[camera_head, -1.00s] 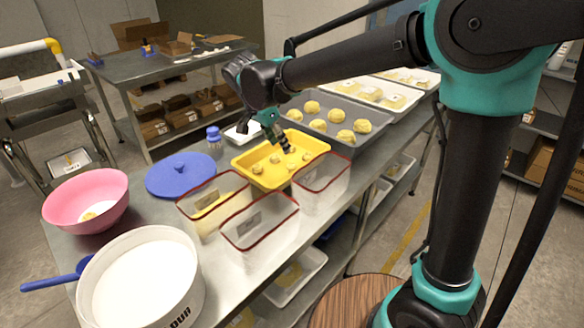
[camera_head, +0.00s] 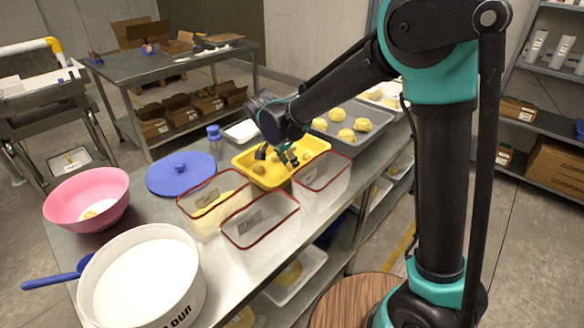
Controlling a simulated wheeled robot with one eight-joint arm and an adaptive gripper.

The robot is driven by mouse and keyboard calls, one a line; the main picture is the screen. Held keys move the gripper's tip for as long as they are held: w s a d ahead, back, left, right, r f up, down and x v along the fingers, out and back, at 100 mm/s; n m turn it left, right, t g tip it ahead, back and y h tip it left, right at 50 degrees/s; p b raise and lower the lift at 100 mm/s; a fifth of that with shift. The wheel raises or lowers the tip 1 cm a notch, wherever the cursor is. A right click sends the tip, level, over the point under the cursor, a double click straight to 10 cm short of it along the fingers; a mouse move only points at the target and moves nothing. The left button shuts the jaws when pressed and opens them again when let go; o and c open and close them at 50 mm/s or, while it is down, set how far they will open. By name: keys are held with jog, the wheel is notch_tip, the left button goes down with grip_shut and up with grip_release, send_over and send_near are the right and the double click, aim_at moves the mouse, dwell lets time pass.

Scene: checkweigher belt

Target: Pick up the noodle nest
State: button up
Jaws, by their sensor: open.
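My gripper (camera_head: 278,158) is open, pointing down over the yellow tray (camera_head: 314,146). A small tan-yellow lump (camera_head: 259,169) lies in this tray below and to the left of the fingers. Other small lumps there are partly hidden by my gripper. Behind it, a grey tray (camera_head: 380,119) holds several larger round yellow nest-like pieces (camera_head: 362,125), some hidden by my arm. I cannot tell for sure which of these is the noodle nest. Nothing shows between my fingers.
Clear red-rimmed containers (camera_head: 260,235) stand in front of the yellow tray. A blue lid (camera_head: 181,174), a blue-capped bottle (camera_head: 214,142), a pink bowl (camera_head: 88,200) and a white flour tub (camera_head: 143,280) occupy the left. A small white tray (camera_head: 241,131) lies behind.

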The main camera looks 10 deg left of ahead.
jog(key=c, duration=0.6)
jog(key=shift+o, duration=0.2)
